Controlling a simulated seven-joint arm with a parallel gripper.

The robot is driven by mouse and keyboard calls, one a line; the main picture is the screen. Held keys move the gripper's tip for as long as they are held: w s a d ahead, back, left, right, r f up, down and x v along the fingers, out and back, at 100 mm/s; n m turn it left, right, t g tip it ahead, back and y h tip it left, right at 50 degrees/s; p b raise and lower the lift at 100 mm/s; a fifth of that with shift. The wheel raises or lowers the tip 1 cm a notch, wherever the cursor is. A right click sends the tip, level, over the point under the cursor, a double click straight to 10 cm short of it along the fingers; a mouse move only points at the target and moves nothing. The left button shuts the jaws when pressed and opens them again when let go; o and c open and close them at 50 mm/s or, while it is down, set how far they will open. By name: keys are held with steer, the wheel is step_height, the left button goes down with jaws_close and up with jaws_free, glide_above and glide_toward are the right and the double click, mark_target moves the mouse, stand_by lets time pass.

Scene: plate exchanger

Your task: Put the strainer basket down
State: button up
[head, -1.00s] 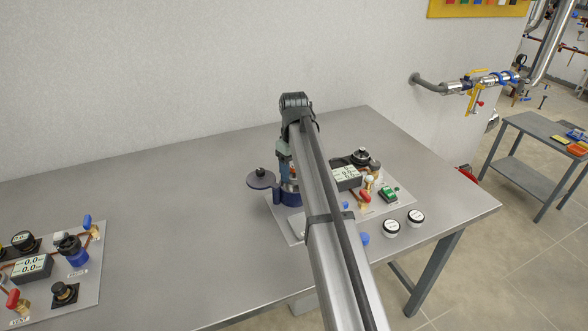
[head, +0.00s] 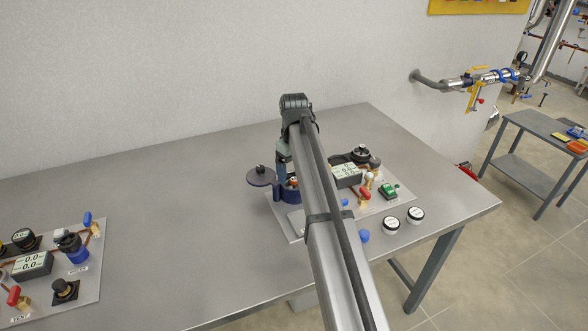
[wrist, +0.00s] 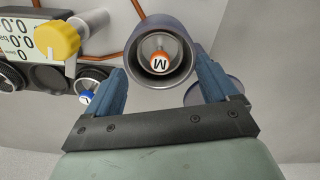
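The strainer basket (wrist: 147,47) is a silver cup with an orange ball knob (wrist: 159,62) marked M. In the wrist view it sits inside the round dark blue housing (wrist: 140,28), its knob facing me. My gripper (wrist: 163,78) is open, its two blue-grey fingers spread wide to either side of the housing mouth, with nothing visibly clamped between them. In the head view the housing (head: 291,195) stands on the right panel below my gripper, with a bit of orange at its mouth. My arm hides part of it and the fingertips.
A dark round lid (head: 262,177) is swung out left of the housing. A display box (head: 346,175), red and green controls and black knobs crowd the panel to the right. In the wrist view a yellow knob (wrist: 57,40) juts up at left. The table's middle is clear.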

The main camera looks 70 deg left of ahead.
mark_target(294, 179)
step_height(294, 179, up, 13)
stand_by(0.8)
steer(key=shift+r, duration=0.1)
stand_by(0.4)
